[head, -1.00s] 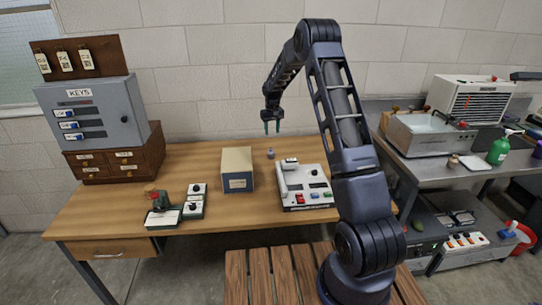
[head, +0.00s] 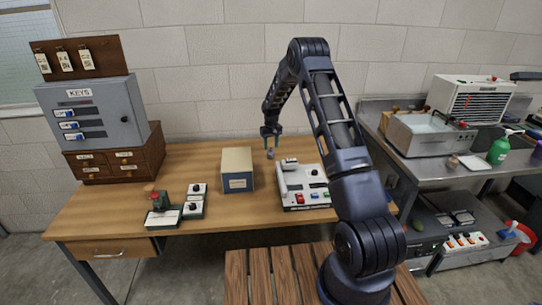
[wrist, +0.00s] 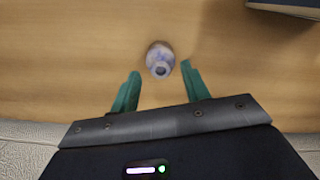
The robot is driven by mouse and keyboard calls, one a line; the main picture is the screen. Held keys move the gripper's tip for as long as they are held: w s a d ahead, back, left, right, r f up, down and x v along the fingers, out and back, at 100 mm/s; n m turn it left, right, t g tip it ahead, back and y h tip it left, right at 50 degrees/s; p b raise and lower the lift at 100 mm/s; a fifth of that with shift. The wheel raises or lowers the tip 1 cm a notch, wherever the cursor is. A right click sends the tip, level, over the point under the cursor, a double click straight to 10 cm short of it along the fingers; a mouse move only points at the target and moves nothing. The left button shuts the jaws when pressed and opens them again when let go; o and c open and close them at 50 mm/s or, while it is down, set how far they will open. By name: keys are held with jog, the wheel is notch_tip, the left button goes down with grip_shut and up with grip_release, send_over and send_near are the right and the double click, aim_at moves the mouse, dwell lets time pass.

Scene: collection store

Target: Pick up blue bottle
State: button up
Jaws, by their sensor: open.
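The small blue bottle (head: 270,154) stands upright on the wooden table, between the beige box and the white device. In the wrist view the bottle (wrist: 160,58) is seen from above, pale blue with a darker opening. My gripper (head: 271,141) is just above the bottle, pointing down. In the wrist view its green fingers (wrist: 159,80) are open and apart, with the bottle just beyond the gap between their tips. The fingers hold nothing.
A beige box (head: 237,170) stands left of the bottle, and a white device with coloured buttons (head: 305,187) stands to its front right. A block wall (head: 210,85) rises behind the table. Bare tabletop (head: 200,155) lies at the back left.

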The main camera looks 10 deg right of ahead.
notch_tip(320, 180, down, 2)
jog(key=shift+f, duration=0.1)
jog(key=shift+c, duration=0.5)
grip_shut()
